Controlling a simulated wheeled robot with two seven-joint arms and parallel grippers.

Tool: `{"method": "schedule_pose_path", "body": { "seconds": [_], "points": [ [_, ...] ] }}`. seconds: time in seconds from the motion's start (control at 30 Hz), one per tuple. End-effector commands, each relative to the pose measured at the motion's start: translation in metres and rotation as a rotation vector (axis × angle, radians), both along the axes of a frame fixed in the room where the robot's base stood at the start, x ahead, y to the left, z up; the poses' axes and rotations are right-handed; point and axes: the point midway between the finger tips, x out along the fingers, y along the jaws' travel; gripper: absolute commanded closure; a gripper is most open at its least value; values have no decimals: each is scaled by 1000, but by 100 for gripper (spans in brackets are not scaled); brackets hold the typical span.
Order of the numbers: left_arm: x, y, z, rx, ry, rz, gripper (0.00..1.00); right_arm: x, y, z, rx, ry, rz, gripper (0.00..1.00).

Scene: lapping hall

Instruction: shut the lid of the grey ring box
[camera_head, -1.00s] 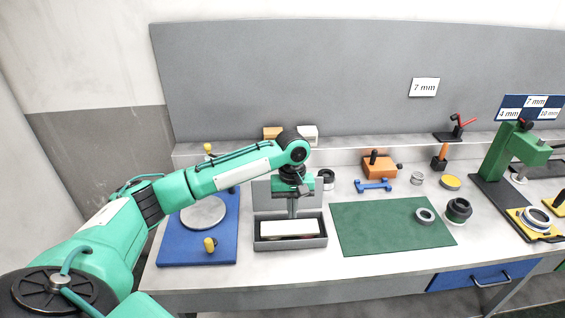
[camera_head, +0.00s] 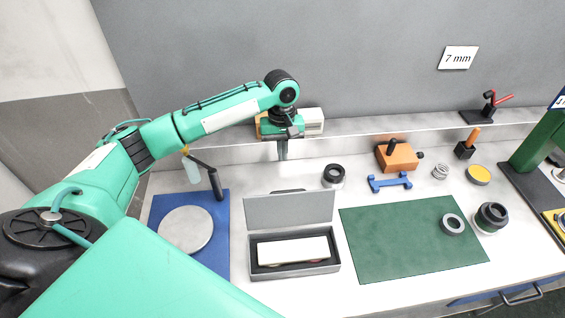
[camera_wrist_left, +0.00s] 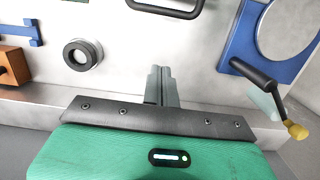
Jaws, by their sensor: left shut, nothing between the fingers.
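The grey ring box (camera_head: 333,268) stands on the bench in the head view with its lid (camera_head: 290,209) up, leaning at the back. A white block (camera_head: 293,250) lies in its dark inside. A dark handle shows behind the lid's top edge, and a dark handle (camera_wrist_left: 165,10) shows at the top of the left wrist view. My left gripper (camera_head: 283,155) is behind the lid, near the back ledge, and apart from it. Its fingers (camera_wrist_left: 160,75) are together and empty in the left wrist view. My right gripper is not in view.
A blue plate (camera_head: 217,250) with a grey disc (camera_head: 186,229) and a crank lies left of the box. A green mat (camera_head: 400,255) lies to the right. A black ring (camera_head: 334,175) stands behind the box. A block pair (camera_head: 313,121) sits on the ledge behind the gripper.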

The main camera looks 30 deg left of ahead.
Motion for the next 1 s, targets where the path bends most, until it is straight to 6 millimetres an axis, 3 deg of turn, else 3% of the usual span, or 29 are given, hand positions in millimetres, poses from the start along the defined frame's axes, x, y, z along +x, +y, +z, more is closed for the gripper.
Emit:
{"method": "schedule_pose_path", "body": {
  "seconds": [0.17,0.5,0.6,1.0],
  "points": [
    [-3,-2,-25,1,3,1,100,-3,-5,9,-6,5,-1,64],
    [-11,-8,-96,1,2,0,100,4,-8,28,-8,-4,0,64],
    [-23,-17,-82,0,-1,-3,100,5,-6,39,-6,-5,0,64],
    [-39,-28,-76,1,-1,0,100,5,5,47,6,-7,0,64]
  ]
}}
